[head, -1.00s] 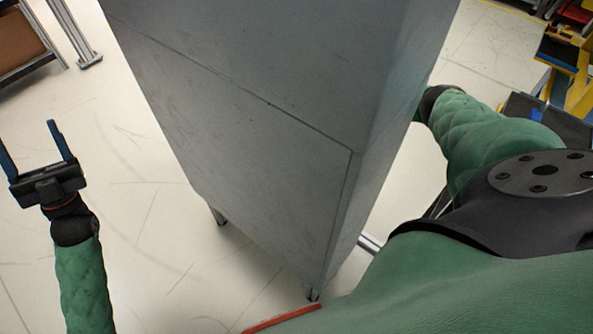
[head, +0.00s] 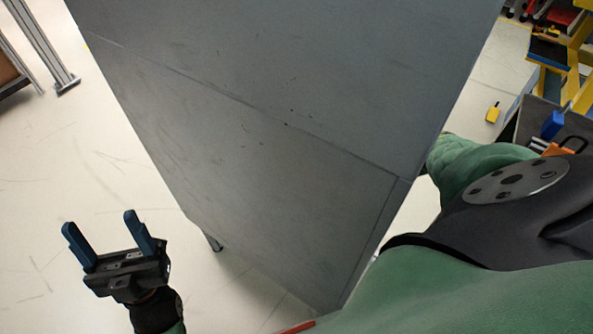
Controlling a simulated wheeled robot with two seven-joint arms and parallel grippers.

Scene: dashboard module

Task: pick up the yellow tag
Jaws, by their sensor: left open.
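A small yellow piece (head: 493,113) with a dark bit at its top shows on the pale floor at the upper right of the head view. It looks like the yellow tag, but it is too small to be sure. My left gripper (head: 102,237) is at the lower left, with its two blue fingers apart and nothing between them. It is over bare floor, far from the yellow piece, with the grey cabinet between them. My right arm goes behind the cabinet's right edge, and its gripper is hidden.
A large grey cabinet (head: 270,150) on legs fills the middle, close in front of me. At the right are a yellow frame (head: 583,60) and a dark bin with a blue block (head: 552,125). A metal post (head: 42,45) stands at the upper left.

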